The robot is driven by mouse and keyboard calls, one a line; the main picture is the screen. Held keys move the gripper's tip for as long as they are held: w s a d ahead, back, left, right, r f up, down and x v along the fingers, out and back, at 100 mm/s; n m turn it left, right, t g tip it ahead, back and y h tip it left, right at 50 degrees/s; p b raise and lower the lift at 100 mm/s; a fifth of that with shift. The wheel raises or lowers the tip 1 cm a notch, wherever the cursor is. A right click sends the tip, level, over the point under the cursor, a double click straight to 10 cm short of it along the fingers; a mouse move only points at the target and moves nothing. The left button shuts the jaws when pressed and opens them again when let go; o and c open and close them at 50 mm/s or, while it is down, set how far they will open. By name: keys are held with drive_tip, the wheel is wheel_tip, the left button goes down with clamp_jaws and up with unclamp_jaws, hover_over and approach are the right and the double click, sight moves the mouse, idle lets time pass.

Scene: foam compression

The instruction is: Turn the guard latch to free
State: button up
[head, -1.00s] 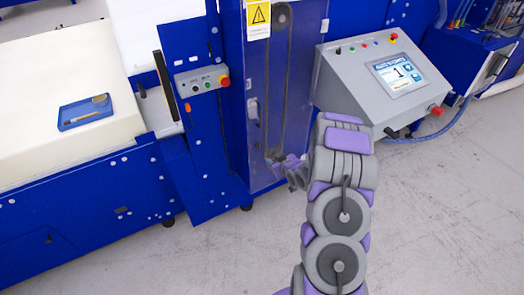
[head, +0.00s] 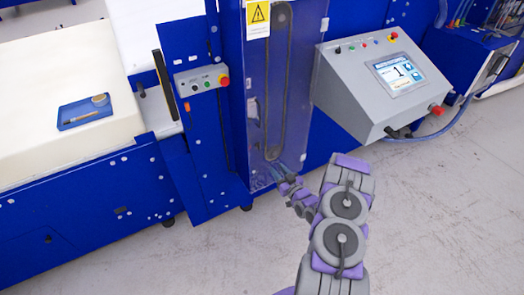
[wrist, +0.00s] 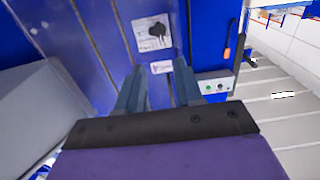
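The guard latch (wrist: 154,34) shows in the wrist view as a black knob on a pale square plate, on the blue machine front ahead of my fingers. In the head view, a small pale fitting (head: 253,110) at the left edge of the clear guard door (head: 286,100) looks like the same latch. My gripper (wrist: 159,66) is open and empty, its two fingers apart and pointing toward the latch plate. In the head view my gripper (head: 277,172) is near the door's lower end, below the latch. I see no contact with the latch; its exact setting is too small to tell.
A small label (wrist: 162,67) sits below the latch plate. A button box (head: 202,80) is left of the door. A grey console (head: 375,80) with a screen stands to the right. A blue tray (head: 85,112) lies on the foam block (head: 50,85). Floor in front is clear.

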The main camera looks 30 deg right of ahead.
sight(259, 146)
drive_tip(key=w, duration=0.4)
drive_tip(key=w+b, duration=0.1)
drive_tip(key=w, duration=0.4)
drive_tip(key=w+b, duration=0.1)
drive_tip(key=w, duration=0.4)
drive_tip(key=shift+w+a, duration=0.25)
drive_tip(key=shift+c, duration=0.3)
clamp_jaws()
